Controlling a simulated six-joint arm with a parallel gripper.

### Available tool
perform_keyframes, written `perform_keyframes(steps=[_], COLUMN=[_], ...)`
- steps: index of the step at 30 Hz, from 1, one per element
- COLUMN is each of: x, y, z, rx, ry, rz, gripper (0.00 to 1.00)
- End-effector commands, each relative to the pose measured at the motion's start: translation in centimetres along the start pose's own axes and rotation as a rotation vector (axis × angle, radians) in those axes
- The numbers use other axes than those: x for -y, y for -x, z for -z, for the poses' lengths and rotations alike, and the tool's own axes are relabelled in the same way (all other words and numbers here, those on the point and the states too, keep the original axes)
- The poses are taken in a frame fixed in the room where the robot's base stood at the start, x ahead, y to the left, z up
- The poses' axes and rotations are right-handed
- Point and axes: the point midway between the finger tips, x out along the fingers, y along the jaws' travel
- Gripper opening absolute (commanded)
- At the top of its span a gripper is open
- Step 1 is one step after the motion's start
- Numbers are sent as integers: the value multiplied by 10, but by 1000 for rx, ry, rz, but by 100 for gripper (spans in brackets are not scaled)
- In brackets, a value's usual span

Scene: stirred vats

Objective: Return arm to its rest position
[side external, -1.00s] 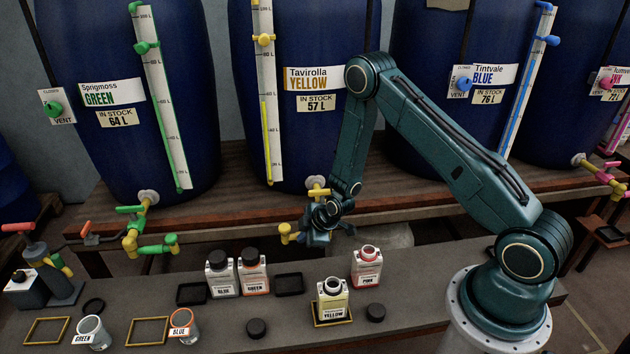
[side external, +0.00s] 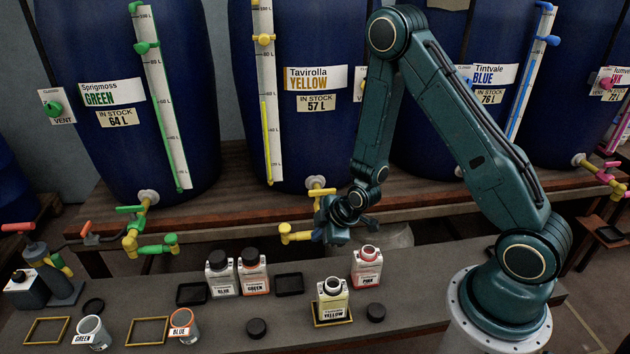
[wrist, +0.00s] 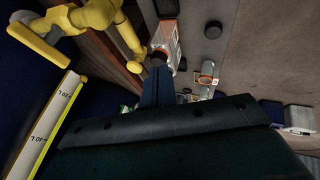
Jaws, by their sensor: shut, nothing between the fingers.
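My arm is raised and bent over the bench. My gripper (side external: 333,238) hangs in the air in front of the rack, just right of the yellow tap (side external: 297,232). In the wrist view, its fingers (wrist: 157,85) are together with nothing held. The yellow bottle (side external: 332,303) stands open on the bench in a yellow frame, below my gripper. The pink bottle (side external: 368,267) stands open at the bench's back, below and right of my gripper.
Capped bottles labelled blue (side external: 221,277) and green (side external: 254,274) stand at left. Cups labelled green (side external: 91,333) and blue (side external: 184,328) stand at the front left. Large blue vats with taps line the wooden shelf (side external: 230,212). Black caps lie on the bench.

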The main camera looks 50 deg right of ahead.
Motion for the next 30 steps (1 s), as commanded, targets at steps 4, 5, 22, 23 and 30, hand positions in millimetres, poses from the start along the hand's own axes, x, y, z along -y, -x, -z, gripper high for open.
perform_keyframes(steps=[4,5,22,23,30], x=[0,1,-6,-8,-20], y=[11,12,30,34,73], z=[0,1,11,13,34], rx=[0,0,-3,-4,-2], ry=[0,0,-24,-30,-100], rz=[-1,0,2,2,11], gripper=[0,0,0,0,0])
